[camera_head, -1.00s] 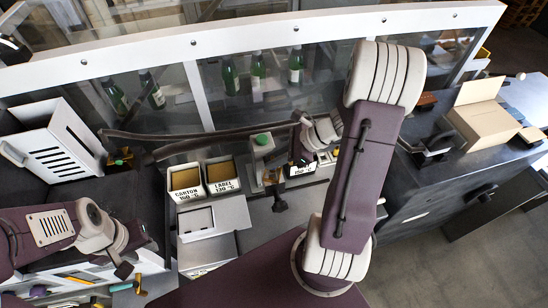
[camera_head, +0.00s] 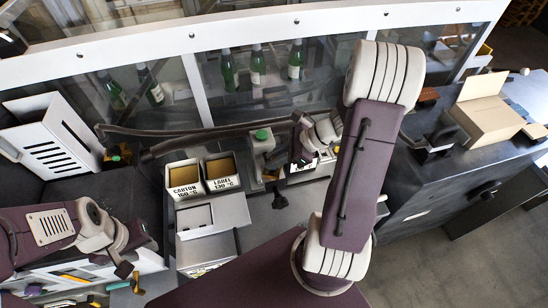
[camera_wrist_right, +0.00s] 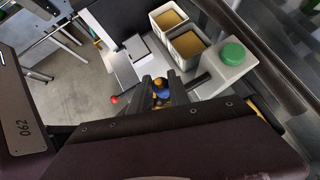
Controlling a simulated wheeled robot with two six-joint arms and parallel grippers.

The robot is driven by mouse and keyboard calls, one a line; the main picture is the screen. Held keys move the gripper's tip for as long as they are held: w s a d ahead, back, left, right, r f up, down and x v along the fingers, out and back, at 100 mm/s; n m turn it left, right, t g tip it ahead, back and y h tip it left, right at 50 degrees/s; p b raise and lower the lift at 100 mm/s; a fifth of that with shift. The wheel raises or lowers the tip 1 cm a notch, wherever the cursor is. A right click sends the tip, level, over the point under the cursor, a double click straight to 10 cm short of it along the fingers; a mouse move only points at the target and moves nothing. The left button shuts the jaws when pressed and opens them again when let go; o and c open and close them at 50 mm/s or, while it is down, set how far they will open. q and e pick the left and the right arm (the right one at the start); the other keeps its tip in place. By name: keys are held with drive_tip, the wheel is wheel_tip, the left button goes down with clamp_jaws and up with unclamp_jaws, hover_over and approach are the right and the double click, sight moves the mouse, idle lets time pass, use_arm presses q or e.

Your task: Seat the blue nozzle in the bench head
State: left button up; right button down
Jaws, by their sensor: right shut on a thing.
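In the right wrist view, my right gripper (camera_wrist_right: 161,92) is shut on the small blue nozzle (camera_wrist_right: 162,95), with yellow and dark parts close around it. The grey bench unit with a green cap (camera_wrist_right: 232,53) lies just beyond the fingers; it also shows in the head view (camera_head: 263,149). I take it as the bench head; its socket is hidden, so I cannot tell whether the nozzle touches it. In the head view, my right wrist is at the unit's right side. My left gripper (camera_head: 130,275) hangs at lower left, its jaw opening unclear.
Two pots marked CARTON (camera_head: 185,178) and LABEL (camera_head: 221,173) stand left of the bench unit. A dark bar (camera_head: 200,130) crosses behind them. Green bottles (camera_head: 257,65) stand behind glass. An open carton (camera_head: 483,108) is on the right bench. Loose tools lie at lower left.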

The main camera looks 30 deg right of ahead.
drive_tip(key=shift+f+b, duration=0.8)
drive_tip(key=shift+f, duration=0.25)
drive_tip(key=c, duration=1.2)
unclamp_jaws()
drive_tip(key=shift+r, duration=0.1)
drive_tip(key=shift+o, duration=0.2)
drive_tip(key=v, duration=0.9)
drive_tip(key=shift+b, duration=0.3)
